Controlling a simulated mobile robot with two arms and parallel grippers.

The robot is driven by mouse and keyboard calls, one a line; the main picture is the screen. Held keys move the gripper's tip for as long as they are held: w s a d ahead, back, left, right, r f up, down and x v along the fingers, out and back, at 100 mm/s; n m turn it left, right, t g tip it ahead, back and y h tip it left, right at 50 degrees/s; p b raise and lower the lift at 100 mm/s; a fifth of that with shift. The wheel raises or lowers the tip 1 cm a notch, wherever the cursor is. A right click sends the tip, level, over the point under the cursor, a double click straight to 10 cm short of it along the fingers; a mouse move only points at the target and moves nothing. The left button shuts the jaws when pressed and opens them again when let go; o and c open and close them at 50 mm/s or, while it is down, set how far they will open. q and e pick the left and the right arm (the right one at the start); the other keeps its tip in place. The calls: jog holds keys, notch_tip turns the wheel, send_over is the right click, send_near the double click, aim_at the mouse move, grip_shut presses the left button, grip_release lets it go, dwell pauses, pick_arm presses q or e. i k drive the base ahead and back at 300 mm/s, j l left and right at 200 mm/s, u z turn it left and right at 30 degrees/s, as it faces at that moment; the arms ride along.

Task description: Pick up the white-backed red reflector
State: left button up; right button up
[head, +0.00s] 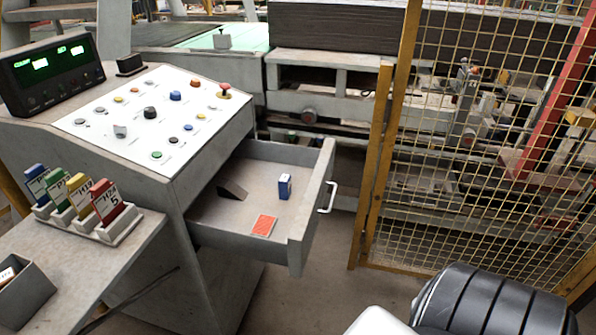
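A flat red-orange rectangular reflector (264,225) with a thin pale edge lies in the open drawer (227,224) of the grey console, close to the drawer's near side. Its red face is up, so its back is hidden. Neither of my grippers shows in the head view. A black and white part at the bottom right looks like part of my own arm.
A small blue and white box (285,187) and a dark wedge (232,190) are also in the drawer. The drawer's front has a white handle (328,197). A card holder (118,226) stands on the left shelf. A yellow mesh fence (372,190) stands to the right.

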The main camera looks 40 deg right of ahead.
aim_at(263, 226)
jog(key=z, duration=1.15)
